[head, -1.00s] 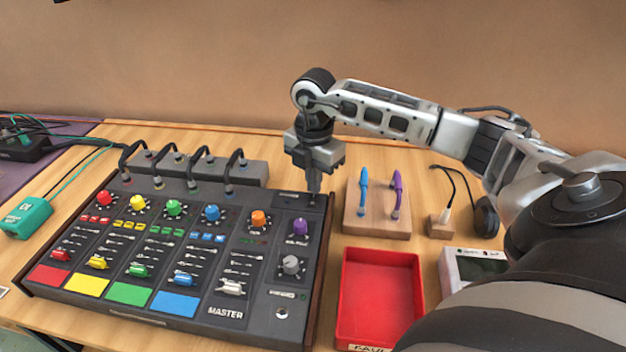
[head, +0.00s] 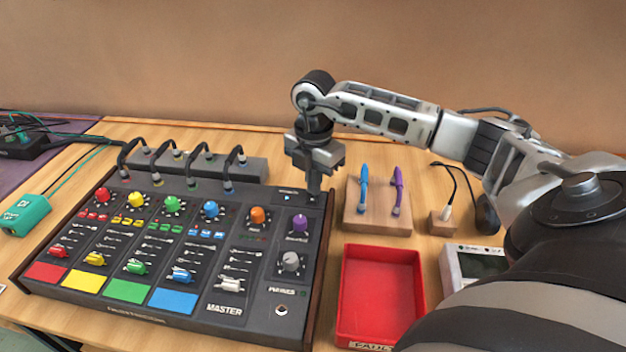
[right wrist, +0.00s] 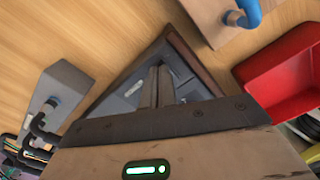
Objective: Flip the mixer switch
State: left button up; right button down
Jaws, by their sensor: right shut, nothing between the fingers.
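The mixer (head: 170,250) is a dark console with wooden side cheeks, coloured knobs, sliders and colour pads, lying on the table at the left and centre. My right gripper (head: 314,190) points down at the mixer's back right corner, its fingers shut and empty. In the right wrist view the closed fingers (right wrist: 155,85) reach down over that corner of the mixer (right wrist: 125,88). A small light-blue spot (head: 288,198) shows on the panel just left of the fingertips. The switch itself is hard to make out, partly hidden by the fingers. My left gripper is not in view.
A grey box (head: 240,170) with black cables stands behind the mixer. A wooden block (head: 378,222) with a blue and a purple cable is to the right. A red tray (head: 382,295) lies in front of it. A teal box (head: 25,213) is at far left.

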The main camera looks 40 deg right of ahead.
jog(key=shift+s+f, duration=0.1)
jog(key=shift+f, duration=0.05)
jog(key=shift+r+p, duration=0.5)
jog(key=shift+p, duration=0.05)
jog(key=shift+r+p, duration=2.35)
jog(key=shift+r, duration=0.7)
